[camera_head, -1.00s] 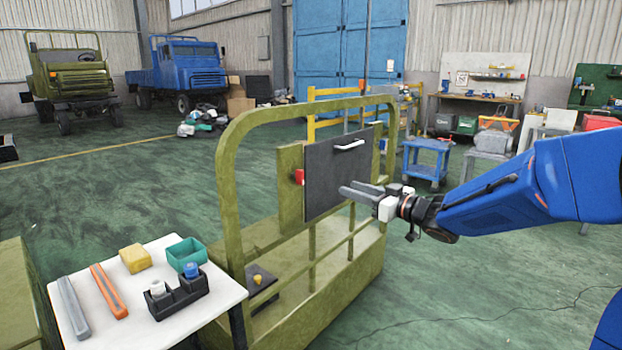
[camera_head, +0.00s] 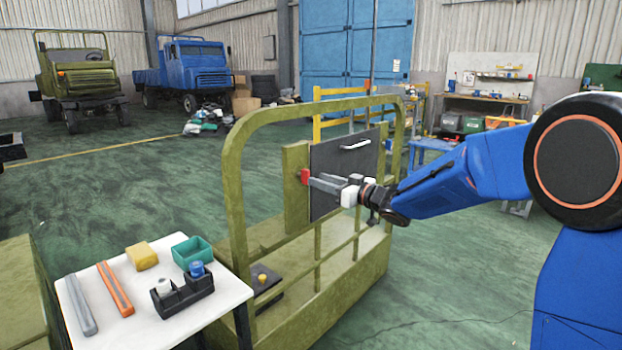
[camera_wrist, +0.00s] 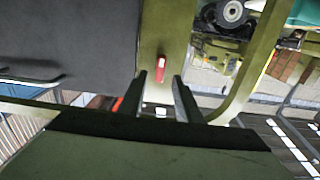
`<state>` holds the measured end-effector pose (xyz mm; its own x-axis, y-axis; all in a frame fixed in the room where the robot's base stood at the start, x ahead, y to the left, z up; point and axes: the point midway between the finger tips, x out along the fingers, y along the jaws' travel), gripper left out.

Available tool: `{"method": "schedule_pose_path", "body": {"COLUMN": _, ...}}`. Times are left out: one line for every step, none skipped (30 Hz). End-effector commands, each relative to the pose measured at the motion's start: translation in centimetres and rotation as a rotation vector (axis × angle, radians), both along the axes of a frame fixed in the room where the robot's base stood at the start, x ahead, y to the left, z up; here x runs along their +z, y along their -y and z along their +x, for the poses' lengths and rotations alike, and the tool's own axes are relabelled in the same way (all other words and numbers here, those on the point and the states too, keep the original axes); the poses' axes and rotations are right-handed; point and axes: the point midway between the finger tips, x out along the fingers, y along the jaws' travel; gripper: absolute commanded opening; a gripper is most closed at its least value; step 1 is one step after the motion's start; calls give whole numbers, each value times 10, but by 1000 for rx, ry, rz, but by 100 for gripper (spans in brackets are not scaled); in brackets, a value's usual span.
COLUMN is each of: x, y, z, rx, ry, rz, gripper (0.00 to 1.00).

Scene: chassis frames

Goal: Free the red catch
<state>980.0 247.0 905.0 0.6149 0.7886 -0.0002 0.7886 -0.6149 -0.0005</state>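The red catch (camera_head: 305,176) sits on the olive post at the left edge of a dark grey panel (camera_head: 338,160). The panel has a white handle (camera_head: 356,144) and is mounted in an olive frame. My gripper (camera_head: 318,182) is in front of the panel, its fingers pointing left toward the catch. In the wrist view the catch (camera_wrist: 161,68) shows upright on the olive post (camera_wrist: 165,30), just beyond and between the two fingertips (camera_wrist: 168,80). The fingers are apart with nothing visible between them. I cannot tell whether they touch the catch.
The olive frame's rail (camera_head: 232,190) arches around the panel. A white table (camera_head: 85,285) at lower left holds an orange bar, a grey bar, a yellow block, a green bin and a black holder. Open green floor lies at right front.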

Motion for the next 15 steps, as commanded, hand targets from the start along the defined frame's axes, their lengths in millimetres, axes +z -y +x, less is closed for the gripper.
{"method": "schedule_pose_path", "body": {"x": -1, "y": -8, "z": 6, "rx": 1, "ry": 0, "rz": 0, "gripper": 31}}
{"method": "schedule_pose_path", "body": {"x": -1, "y": -12, "z": 8, "rx": 2, "ry": 0, "rz": 0, "gripper": 31}}
{"method": "schedule_pose_path", "body": {"x": 0, "y": -17, "z": 12, "rx": 3, "ry": 1, "rz": -1, "gripper": 31}}
{"method": "schedule_pose_path", "body": {"x": 0, "y": -20, "z": 14, "rx": 3, "ry": 1, "rz": -1, "gripper": 31}}
{"method": "schedule_pose_path", "body": {"x": 0, "y": -23, "z": 17, "rx": 2, "ry": 1, "rz": -1, "gripper": 31}}
{"method": "schedule_pose_path", "body": {"x": -1, "y": -26, "z": 20, "rx": 1, "ry": -1, "rz": -1, "gripper": 31}}
{"method": "schedule_pose_path", "body": {"x": -1, "y": -28, "z": 22, "rx": 0, "ry": 0, "rz": -1, "gripper": 31}}
{"method": "schedule_pose_path", "body": {"x": 0, "y": -30, "z": 24, "rx": 0, "ry": 1, "rz": -1, "gripper": 31}}
{"method": "schedule_pose_path", "body": {"x": 0, "y": -33, "z": 26, "rx": 0, "ry": 1, "rz": 0, "gripper": 31}}
{"method": "schedule_pose_path", "body": {"x": 0, "y": -34, "z": 27, "rx": 1, "ry": 1, "rz": 0, "gripper": 31}}
{"method": "schedule_pose_path", "body": {"x": 0, "y": -36, "z": 27, "rx": 1, "ry": 1, "rz": 0, "gripper": 31}}
{"method": "schedule_pose_path", "body": {"x": 0, "y": -37, "z": 28, "rx": 1, "ry": 1, "rz": 0, "gripper": 31}}
{"method": "schedule_pose_path", "body": {"x": 0, "y": -38, "z": 29, "rx": 1, "ry": 1, "rz": -1, "gripper": 31}}
{"method": "schedule_pose_path", "body": {"x": 0, "y": -38, "z": 29, "rx": 1, "ry": 1, "rz": -1, "gripper": 31}}
{"method": "schedule_pose_path", "body": {"x": 0, "y": -39, "z": 30, "rx": 0, "ry": 0, "rz": 0, "gripper": 31}}
